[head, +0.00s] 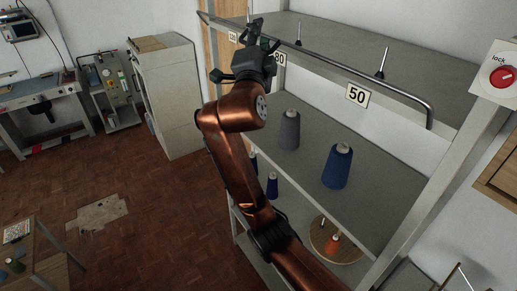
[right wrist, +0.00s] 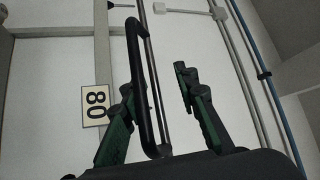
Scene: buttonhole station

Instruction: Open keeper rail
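The keeper rail (head: 330,68) is a grey metal bar along the front of the upper shelf, its near end bent down at the right. My right gripper (head: 259,33) is up at the rail's far part, beside the "80" sign. In the right wrist view the right gripper (right wrist: 155,82) is open, its two green-and-black fingers apart. A dark bar of the rail (right wrist: 137,70) runs between them, close to the left finger; I cannot tell whether they touch. My left gripper is not in view.
A grey cone (head: 289,130) and a blue cone (head: 337,166) of thread stand on the shelf below the rail. A "50" sign (head: 357,95) hangs at the front. A red lock knob (head: 503,77) is at the right.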

